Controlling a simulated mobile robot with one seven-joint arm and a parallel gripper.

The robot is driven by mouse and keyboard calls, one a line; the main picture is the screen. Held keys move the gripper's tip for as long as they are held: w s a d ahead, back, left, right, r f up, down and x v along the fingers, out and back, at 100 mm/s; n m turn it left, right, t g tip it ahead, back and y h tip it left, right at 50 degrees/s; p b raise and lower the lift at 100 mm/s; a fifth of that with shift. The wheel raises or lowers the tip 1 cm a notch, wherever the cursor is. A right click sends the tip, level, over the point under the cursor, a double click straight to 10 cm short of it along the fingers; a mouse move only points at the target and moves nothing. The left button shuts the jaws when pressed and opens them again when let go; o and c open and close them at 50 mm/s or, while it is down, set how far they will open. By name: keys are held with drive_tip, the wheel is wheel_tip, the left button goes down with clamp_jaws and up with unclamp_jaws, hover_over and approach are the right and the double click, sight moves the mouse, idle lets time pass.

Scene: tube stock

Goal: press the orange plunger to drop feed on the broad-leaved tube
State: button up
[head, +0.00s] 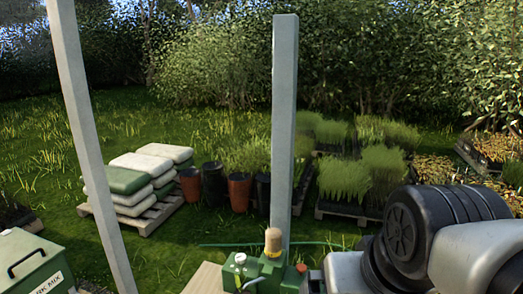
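A green device (266,268) stands at the bottom centre on a pale wooden surface, partly cut off by the frame's lower edge. A tan-orange upright cylinder (273,241) rises from its top. A small orange-red knob (301,268) sits to its right, and a small white-topped fitting (240,260) to its left. I cannot tell which of the orange parts is the plunger. I cannot make out the broad-leaved tube. My arm's black and grey links fill the lower right, just right of the device. My gripper is out of view.
A pale post (284,120) rises behind the device, and a slanted post (88,140) stands left. A green box (35,268) is at the lower left. Stacked sacks (130,180), dark and terracotta pots (239,191) and grassy trays (345,180) stand behind on the lawn.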

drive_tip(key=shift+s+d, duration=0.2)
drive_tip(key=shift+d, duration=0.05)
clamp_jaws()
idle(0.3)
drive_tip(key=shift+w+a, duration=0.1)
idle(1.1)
